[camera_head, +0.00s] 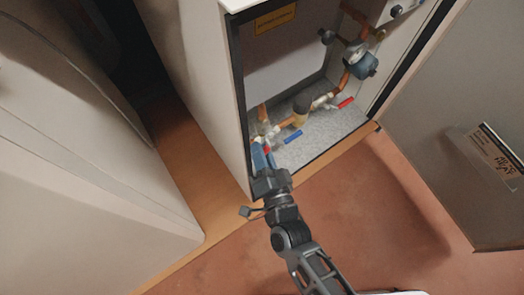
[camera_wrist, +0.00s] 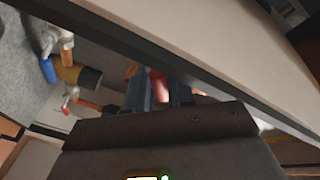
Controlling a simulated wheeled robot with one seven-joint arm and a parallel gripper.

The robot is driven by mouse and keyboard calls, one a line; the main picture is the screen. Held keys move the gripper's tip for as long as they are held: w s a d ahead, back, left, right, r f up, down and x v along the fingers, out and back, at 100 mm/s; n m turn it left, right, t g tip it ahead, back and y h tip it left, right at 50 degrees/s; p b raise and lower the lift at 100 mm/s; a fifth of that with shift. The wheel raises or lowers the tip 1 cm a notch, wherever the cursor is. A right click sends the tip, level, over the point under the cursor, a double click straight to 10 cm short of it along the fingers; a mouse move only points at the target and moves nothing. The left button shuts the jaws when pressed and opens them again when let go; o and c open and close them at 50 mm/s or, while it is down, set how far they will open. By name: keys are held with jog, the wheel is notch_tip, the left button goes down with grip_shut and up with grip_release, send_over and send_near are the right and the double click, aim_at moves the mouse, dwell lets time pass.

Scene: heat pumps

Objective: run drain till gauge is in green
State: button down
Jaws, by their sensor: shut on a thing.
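My gripper (camera_head: 262,157) reaches into the open cabinet at its lower left, close to the left wall. In the wrist view its fingers (camera_wrist: 160,92) are shut on a red handle (camera_wrist: 158,84), beside a copper pipe. A blue valve handle (camera_head: 292,137) lies just right of the gripper, and another red handle (camera_head: 346,102) is farther right. A round blue-grey part (camera_head: 362,66) sits on the copper pipe at upper right. I cannot make out a gauge face or its green zone.
The cabinet's left wall (camera_head: 195,80) is close to my gripper, and its edge (camera_wrist: 190,45) crosses the wrist view. The open door (camera_head: 455,110) stands at right with a label on it. A white panel (camera_head: 80,180) stands at left. The reddish floor (camera_head: 370,210) in front is clear.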

jog(key=shift+r, duration=0.1)
jog(key=m+p, duration=0.1)
jog(key=r+m+p, duration=0.1)
jog(key=m+g+p, duration=0.1)
jog(key=shift+s+a+r, duration=0.2)
jog(key=shift+a+r, duration=0.05)
jog(key=shift+s+a+r+m+g+p, duration=0.1)
jog(key=shift+r+m+g+p, duration=0.3)
jog(key=shift+m+p, duration=0.35)
jog(key=shift+a+r+m+g+p, duration=0.1)
jog(key=shift+r+m+g+p, duration=0.25)
jog(key=shift+m, duration=0.6)
jog(key=shift+f, duration=0.1)
jog(key=c, duration=1.1)
grip_release()
jog(key=p+v, duration=0.1)
jog(key=v, duration=0.6)
jog(key=shift+s+d, duration=0.25)
jog(key=shift+s, duration=0.1)
